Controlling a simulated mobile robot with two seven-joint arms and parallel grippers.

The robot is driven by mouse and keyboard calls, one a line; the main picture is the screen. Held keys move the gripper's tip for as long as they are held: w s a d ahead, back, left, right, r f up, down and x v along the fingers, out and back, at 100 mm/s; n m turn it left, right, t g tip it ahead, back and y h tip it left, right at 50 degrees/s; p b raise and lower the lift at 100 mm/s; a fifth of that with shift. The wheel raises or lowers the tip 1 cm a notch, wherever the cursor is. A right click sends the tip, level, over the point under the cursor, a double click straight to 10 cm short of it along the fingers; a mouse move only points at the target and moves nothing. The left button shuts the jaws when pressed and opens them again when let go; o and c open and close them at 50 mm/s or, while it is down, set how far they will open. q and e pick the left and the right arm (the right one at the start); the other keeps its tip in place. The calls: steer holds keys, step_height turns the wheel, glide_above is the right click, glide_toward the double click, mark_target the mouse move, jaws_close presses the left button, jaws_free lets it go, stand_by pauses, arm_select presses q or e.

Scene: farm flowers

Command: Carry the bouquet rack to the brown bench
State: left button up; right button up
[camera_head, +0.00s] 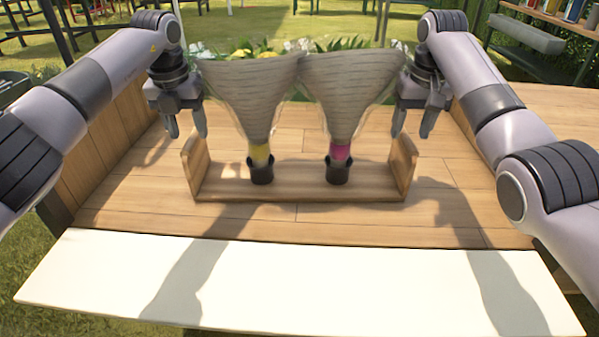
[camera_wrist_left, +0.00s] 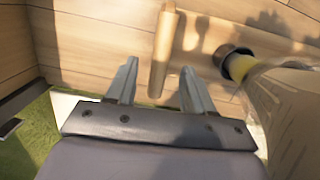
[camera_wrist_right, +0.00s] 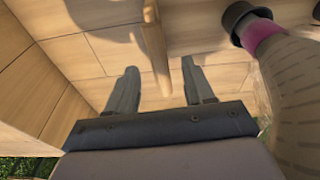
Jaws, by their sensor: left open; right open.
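The bouquet rack (camera_head: 300,188) is a long wooden tray with upright end boards, standing on a wooden table. It holds two wrapped bouquets in dark cups, one with a yellow band (camera_head: 260,155) and one with a pink band (camera_head: 340,152). My left gripper (camera_head: 188,133) is open above the rack's left end board (camera_head: 195,165); in the left wrist view that board (camera_wrist_left: 163,50) lies beyond and between the fingers. My right gripper (camera_head: 412,133) is open above the right end board (camera_head: 403,165), which shows between the fingers in the right wrist view (camera_wrist_right: 157,50). Neither gripper visibly touches the rack.
The wooden table (camera_head: 120,205) has raised side panels, and a white board (camera_head: 290,285) runs along its near edge. Bare tabletop lies in front of the rack. Grass lies around.

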mark_target(191, 137)
arm_select(q)
steer(key=f, duration=0.4)
steer(key=w+f, duration=0.1)
steer(key=f, duration=0.1)
steer(key=shift+f, duration=0.2)
arm_select(e)
steer(key=f, duration=0.4)
steer(key=w+f, duration=0.1)
steer(key=f, duration=0.1)
steer(key=shift+f, duration=0.2)
arm_select(q)
steer(key=shift+c, duration=0.3)
arm_select(e)
steer(key=shift+c, duration=0.3)
arm_select(q)
jaws_close()
arm_select(e)
jaws_close()
arm_select(q)
steer(key=shift+r, duration=0.15)
arm_select(e)
steer(key=shift+r, duration=0.2)
